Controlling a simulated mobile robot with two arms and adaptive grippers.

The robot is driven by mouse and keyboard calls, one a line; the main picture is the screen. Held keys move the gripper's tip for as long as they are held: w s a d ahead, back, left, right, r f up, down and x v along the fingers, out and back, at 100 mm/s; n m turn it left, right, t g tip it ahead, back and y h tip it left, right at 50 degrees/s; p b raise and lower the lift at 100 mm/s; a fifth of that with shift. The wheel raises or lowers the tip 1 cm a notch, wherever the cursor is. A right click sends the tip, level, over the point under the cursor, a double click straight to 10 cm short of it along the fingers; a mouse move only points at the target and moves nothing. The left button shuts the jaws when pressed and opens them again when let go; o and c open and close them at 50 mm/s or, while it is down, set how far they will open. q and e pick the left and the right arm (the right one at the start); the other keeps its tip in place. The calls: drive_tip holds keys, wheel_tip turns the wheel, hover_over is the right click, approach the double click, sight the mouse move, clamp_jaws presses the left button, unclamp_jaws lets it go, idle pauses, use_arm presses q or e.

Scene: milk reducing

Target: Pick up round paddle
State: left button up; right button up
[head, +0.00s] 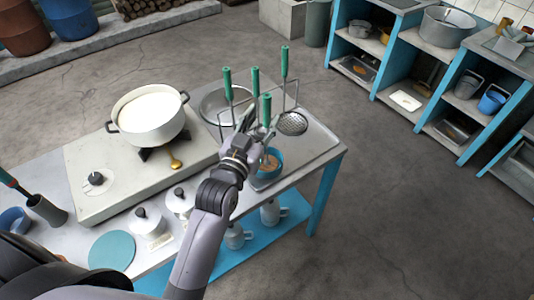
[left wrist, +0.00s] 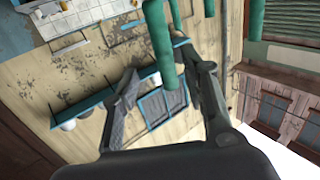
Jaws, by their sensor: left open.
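Several green-handled tools stand upright at a wire rack on the table's right part. Their green handles (head: 284,62) show in the head view. A round perforated head (head: 292,123) hangs at the right of the rack, and a round grey metal dish or disc (head: 213,101) shows at its left. I cannot tell which one is the round paddle. My left gripper (head: 247,122) is among the handles, partly hiding the lower ends. In the left wrist view it is open, with a green handle (left wrist: 158,42) near or between its fingers; contact cannot be told. My right gripper is not in view.
A white pot (head: 150,113) of milk stands on the stove (head: 95,150) left of the rack. A blue bowl (head: 268,172) sits just beside my left wrist. White lidded jars (head: 148,222) stand in front. Blue shelves (head: 440,105) are across the open floor.

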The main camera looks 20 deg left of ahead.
sight(265, 108)
use_arm(q)
drive_tip(key=w, duration=0.1)
drive_tip(key=w+p, duration=0.1)
drive_tip(key=w, duration=0.2)
drive_tip(key=shift+w+a+r+p, duration=0.15)
drive_tip(key=shift+w+r+p, duration=0.1)
drive_tip(key=shift+r+p, duration=0.15)
drive_tip(key=shift+w+f, duration=0.1)
drive_tip(key=shift+w, duration=0.15)
drive_tip(key=shift+s, duration=0.1)
drive_tip(key=shift+c, duration=0.8)
drive_tip(key=c, duration=0.4)
clamp_jaws()
